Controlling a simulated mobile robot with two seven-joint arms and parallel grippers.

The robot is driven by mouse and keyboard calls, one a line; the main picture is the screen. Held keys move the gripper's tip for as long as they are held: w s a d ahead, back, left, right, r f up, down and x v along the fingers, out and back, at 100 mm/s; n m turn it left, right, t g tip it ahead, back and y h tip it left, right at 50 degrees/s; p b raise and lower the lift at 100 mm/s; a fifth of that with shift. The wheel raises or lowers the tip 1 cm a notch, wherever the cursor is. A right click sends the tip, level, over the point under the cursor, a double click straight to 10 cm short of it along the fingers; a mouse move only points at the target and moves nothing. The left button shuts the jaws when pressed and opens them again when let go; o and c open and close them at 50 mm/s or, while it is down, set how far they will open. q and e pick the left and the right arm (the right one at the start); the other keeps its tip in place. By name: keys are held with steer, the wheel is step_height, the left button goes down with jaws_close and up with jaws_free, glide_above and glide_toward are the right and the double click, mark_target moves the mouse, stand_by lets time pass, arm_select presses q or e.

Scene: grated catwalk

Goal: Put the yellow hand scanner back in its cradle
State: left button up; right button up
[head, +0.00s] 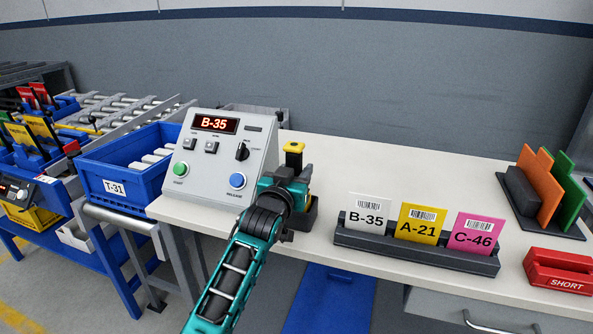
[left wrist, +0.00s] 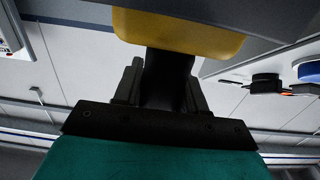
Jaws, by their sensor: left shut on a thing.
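The yellow hand scanner (head: 293,147) shows its yellow and black head just above my left gripper (head: 292,172) in the head view. My left gripper is shut on the scanner's black handle. In the left wrist view the yellow body (left wrist: 185,36) fills the top middle, with the dark handle (left wrist: 168,72) between the fingers (left wrist: 164,88). A dark block (head: 308,212), which looks like the cradle, stands on the bench just behind and right of the gripper. The gripper hides much of it, and I cannot tell whether the scanner touches it. My right gripper is not in view.
A grey control box (head: 222,150) reading B-35 stands close on the left. A card holder (head: 415,250) with three cards stands to the right. A blue T-31 bin (head: 115,185) is further left. The bench (head: 400,165) is clear behind the cards.

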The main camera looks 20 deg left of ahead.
mark_target(297, 148)
arm_select(q)
steer(key=shift+r, duration=0.1)
steer(key=o, duration=1.6)
steer(key=shift+o, duration=0.2)
step_height(297, 148, up, 6)
steer(key=p, duration=0.5)
steer(key=shift+f, duration=0.25)
steer(key=shift+r+p, duration=0.3)
steer(key=shift+r, duration=0.95)
